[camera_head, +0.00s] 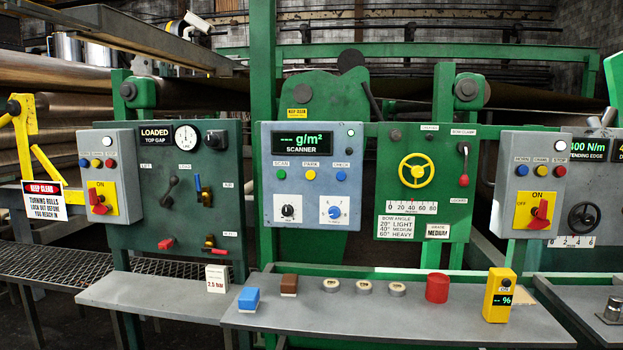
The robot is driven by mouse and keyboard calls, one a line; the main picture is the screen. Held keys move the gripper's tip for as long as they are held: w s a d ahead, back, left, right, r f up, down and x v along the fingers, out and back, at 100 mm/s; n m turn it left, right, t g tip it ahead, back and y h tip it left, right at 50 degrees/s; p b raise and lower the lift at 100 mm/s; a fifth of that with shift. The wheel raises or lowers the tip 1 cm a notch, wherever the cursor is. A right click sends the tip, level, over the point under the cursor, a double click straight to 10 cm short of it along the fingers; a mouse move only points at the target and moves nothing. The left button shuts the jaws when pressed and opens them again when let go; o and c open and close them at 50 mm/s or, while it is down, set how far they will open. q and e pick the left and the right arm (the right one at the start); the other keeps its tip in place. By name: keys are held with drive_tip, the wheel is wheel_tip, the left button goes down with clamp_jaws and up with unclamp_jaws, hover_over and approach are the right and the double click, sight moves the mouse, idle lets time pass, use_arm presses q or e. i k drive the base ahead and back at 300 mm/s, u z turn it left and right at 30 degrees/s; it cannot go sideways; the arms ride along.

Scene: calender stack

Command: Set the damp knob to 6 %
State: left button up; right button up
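The grey-blue scanner panel (268,160) stands at the centre, with a green display (314,142) reading "--- g/m²". Low on it are two knobs: a black one (288,211) on a white plate at left, and a blue one (334,212) on a white plate with small numbers around it at right. I cannot read which is labelled damp, and the exact pointer settings are too small to tell. A yellow handheld meter (498,295) showing "-- %" stands upright at the right of the front bench. Neither of my grippers is in view.
The front bench (400,325) holds a blue block (249,299), a brown block (289,285), several pale rings (364,287) and a red cylinder (437,287). Other panels flank the scanner, with a yellow handwheel (416,170) to the right. The space before the scanner's face is clear.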

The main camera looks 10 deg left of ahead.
sight(334, 212)
drive_tip(key=k, duration=0.55)
drive_tip(key=u, duration=1.1)
drive_tip(key=i, duration=1.9)
drive_tip(key=z, duration=0.5)
